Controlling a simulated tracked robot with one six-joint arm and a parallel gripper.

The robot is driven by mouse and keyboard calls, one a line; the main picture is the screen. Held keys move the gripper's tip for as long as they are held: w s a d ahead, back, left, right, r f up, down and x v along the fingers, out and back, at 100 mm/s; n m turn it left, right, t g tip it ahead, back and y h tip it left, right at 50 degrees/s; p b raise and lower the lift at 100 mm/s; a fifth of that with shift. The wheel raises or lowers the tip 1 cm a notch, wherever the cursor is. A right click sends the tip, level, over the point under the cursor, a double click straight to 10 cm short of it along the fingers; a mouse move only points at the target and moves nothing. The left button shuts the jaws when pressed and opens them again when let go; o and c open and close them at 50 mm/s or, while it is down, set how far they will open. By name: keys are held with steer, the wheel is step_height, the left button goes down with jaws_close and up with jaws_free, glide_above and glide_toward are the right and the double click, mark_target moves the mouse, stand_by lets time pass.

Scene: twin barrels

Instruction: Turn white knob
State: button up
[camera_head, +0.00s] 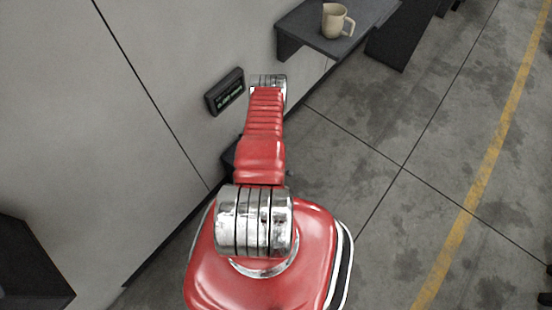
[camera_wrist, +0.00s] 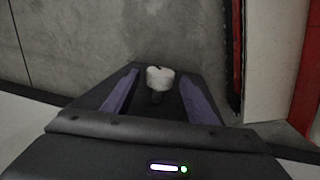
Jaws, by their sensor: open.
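The white knob (camera_wrist: 160,77) shows in the wrist view as a short pale cylinder with a small dark mark on its top edge. My gripper (camera_wrist: 159,91) is open, with one purple-lined finger to the left of the knob and one to the right. Gaps show between the knob and both fingers. I cannot tell how deep the knob lies between them. A dark stem-like part shows just below the knob. In the head view my own arm hides the knob and the gripper.
A dark wall panel with a small display (camera_head: 228,93) is left of my arm. A dark shelf (camera_head: 300,35) holding a beige mug (camera_head: 335,21) juts from the wall ahead. The concrete floor (camera_head: 400,130) to the right is open, with a yellow line (camera_head: 483,165).

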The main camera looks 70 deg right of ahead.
steer(key=c, duration=1.1)
steer(key=shift+a, duration=0.15)
steer(key=shift+w+y, duration=0.1)
steer(key=shift+y, duration=0.3)
steer(key=shift+s+d+f+t+y, duration=0.1)
steer(key=shift+s+d+t+y, duration=0.1)
steer(key=shift+s+t+y, duration=0.4)
steer(key=shift+o, duration=0.2)
steer(key=shift+w+d+y, duration=0.25)
steer(key=shift+w+y, duration=0.15)
steer(key=shift+y, duration=0.5)
steer(key=shift+d+f+t+y, duration=0.1)
steer(key=shift+d+t+y, duration=0.25)
steer(key=shift+t+y, duration=0.65)
steer(key=shift+s+y, duration=0.1)
steer(key=shift+y, duration=0.3)
